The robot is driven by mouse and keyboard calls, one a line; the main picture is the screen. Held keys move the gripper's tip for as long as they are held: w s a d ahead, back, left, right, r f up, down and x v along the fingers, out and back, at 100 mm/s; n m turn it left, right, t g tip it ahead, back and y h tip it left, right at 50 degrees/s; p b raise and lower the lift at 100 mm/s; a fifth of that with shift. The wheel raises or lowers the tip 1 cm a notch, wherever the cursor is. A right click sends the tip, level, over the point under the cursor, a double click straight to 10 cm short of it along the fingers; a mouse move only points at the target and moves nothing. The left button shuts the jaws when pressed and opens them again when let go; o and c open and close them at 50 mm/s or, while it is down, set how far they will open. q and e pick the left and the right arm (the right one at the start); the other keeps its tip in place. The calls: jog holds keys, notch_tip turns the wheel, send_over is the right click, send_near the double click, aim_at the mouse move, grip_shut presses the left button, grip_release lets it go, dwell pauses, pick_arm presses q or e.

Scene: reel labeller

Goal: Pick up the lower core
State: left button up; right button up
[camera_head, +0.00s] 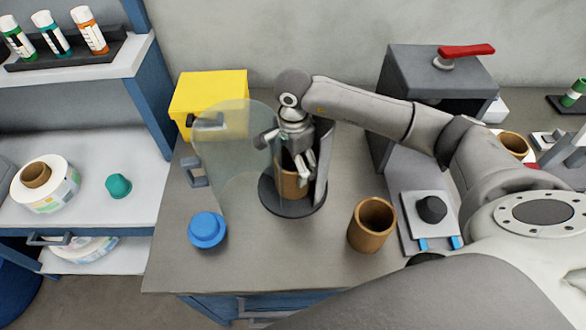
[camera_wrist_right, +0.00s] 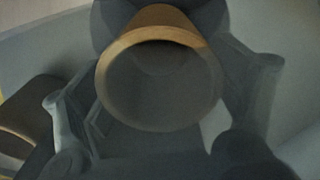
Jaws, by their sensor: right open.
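A brown cardboard core (camera_head: 292,186) stands upright in a dark round holder (camera_head: 297,207) with a curved grey back wall. It also shows in the right wrist view (camera_wrist_right: 162,22), its round open end facing the camera. My right gripper (camera_head: 296,160) is open, just above and over this core. In the wrist view its fingers spread on both sides of the core, and I see no clear contact. The gripper partly hides the core's top in the head view. My left gripper is not in view.
A clear curved cover (camera_head: 233,150) stands open left of the holder. A second brown core (camera_head: 371,226) stands on the table to the right. A blue cap (camera_head: 207,230), a yellow box (camera_head: 210,92) and a grey press with a red handle (camera_head: 440,75) are nearby.

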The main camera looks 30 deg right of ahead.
jog(key=c, duration=0.7)
jog(key=shift+r, duration=0.1)
